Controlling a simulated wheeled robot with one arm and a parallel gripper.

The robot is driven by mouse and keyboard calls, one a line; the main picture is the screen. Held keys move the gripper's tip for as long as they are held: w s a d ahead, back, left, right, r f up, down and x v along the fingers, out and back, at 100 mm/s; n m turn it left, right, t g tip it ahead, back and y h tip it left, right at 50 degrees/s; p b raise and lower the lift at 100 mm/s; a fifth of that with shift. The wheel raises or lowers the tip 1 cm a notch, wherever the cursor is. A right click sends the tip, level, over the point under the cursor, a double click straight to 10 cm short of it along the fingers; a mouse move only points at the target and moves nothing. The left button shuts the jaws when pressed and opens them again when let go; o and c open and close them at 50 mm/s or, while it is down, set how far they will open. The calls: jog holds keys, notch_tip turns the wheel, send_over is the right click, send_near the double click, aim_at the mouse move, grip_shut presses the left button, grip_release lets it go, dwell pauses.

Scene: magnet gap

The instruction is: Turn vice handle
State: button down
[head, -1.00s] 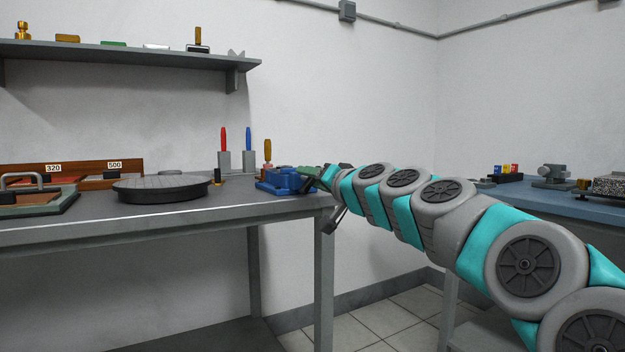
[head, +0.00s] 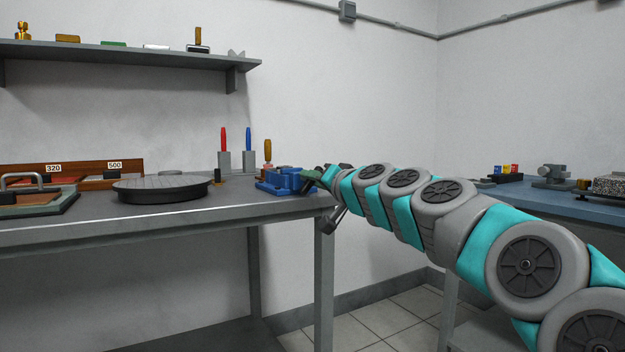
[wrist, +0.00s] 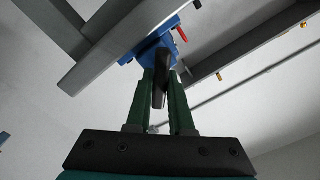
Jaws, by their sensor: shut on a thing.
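The blue vice (head: 278,181) sits at the right end of the grey workbench. It also shows beyond my fingers in the wrist view (wrist: 150,48). The dark vice handle (wrist: 160,85) is an elongated bar between my two green fingers in the wrist view. My gripper (head: 313,178) is at the right side of the vice and shut on the handle. In the wrist view its fingers (wrist: 160,78) lie on either side of the handle. In the head view the handle is hard to make out behind the fingers and wrist.
The workbench (head: 150,229) also holds a round black plate (head: 162,187) and red and blue upright tools (head: 223,140) (head: 249,139). A wall shelf (head: 120,54) hangs above. A blue-topped table (head: 530,193) stands at right. Floor between the benches is open.

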jog(key=shift+m, duration=0.5)
jog(key=c, duration=0.8)
grip_release()
jog(key=v, duration=0.7)
jog(key=shift+s+d, duration=0.25)
jog(key=shift+s, duration=0.1)
